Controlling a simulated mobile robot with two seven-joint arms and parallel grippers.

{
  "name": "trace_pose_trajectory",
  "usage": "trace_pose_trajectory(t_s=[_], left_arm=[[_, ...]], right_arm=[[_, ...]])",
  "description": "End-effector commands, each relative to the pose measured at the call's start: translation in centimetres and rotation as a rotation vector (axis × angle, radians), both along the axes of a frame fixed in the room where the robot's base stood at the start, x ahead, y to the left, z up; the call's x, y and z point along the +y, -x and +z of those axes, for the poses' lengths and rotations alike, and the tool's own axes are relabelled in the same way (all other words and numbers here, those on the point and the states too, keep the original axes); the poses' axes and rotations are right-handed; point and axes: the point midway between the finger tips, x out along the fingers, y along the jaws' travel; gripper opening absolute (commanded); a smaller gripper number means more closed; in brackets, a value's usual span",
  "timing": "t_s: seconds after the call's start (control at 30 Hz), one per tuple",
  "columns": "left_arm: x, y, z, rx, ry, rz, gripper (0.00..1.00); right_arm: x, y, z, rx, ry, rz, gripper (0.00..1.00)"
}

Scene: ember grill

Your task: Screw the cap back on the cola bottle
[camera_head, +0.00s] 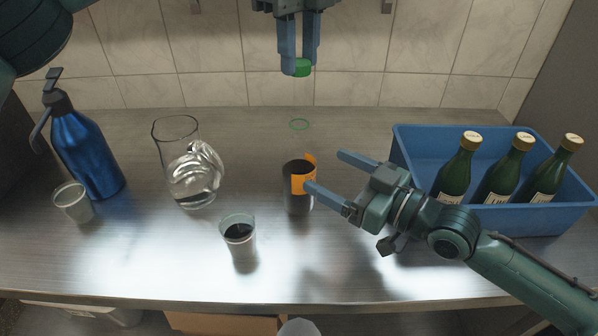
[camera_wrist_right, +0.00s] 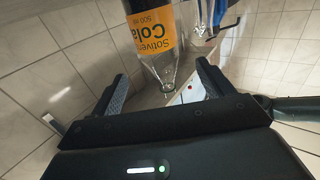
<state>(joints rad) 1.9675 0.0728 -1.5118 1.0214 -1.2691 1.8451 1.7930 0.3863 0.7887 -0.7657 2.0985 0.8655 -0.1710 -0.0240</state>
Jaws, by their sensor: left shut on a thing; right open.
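The cola bottle (camera_head: 298,197) stands on the steel counter, dark with an orange label; its label also shows in the right wrist view (camera_wrist_right: 156,38). Its clear neck is hard to make out in the head view. A thin green ring (camera_head: 300,124) shows above its dark body. My left gripper (camera_head: 301,66) is shut on the green cap (camera_head: 303,68), higher up and apart from the bottle. My right gripper (camera_head: 324,171) is open, its fingers pointing at the bottle. In the right wrist view the bottle shows between and beyond its fingers; contact cannot be told.
A cup of dark drink (camera_head: 238,230) stands front left of the bottle. A glass jug (camera_head: 192,175), blue spray bottle (camera_head: 82,150) and empty cup (camera_head: 72,202) stand left. A blue crate (camera_head: 405,148) with green bottles (camera_head: 502,168) stands right.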

Motion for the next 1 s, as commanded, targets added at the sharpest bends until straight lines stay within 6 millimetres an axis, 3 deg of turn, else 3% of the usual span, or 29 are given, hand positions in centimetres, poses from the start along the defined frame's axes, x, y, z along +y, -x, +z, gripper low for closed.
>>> trace_pose_trajectory(t_s=[0.27, 0.7, 1.0], left_arm=[[0.0, 0.0, 0.0, 0.000, 0.000, -0.002, 0.07], [0.0, 0.0, 0.0, 0.000, 0.000, -0.002, 0.07], [0.0, 0.0, 0.0, 0.000, 0.000, -0.002, 0.07]], right_arm=[[0.8, -0.7, 0.0, -0.001, -0.003, -0.001, 0.80], [5.5, -4.2, 0.0, -0.001, -0.002, 0.000, 0.80], [6.0, -4.6, 0.0, -0.001, 0.001, 0.000, 0.80]])
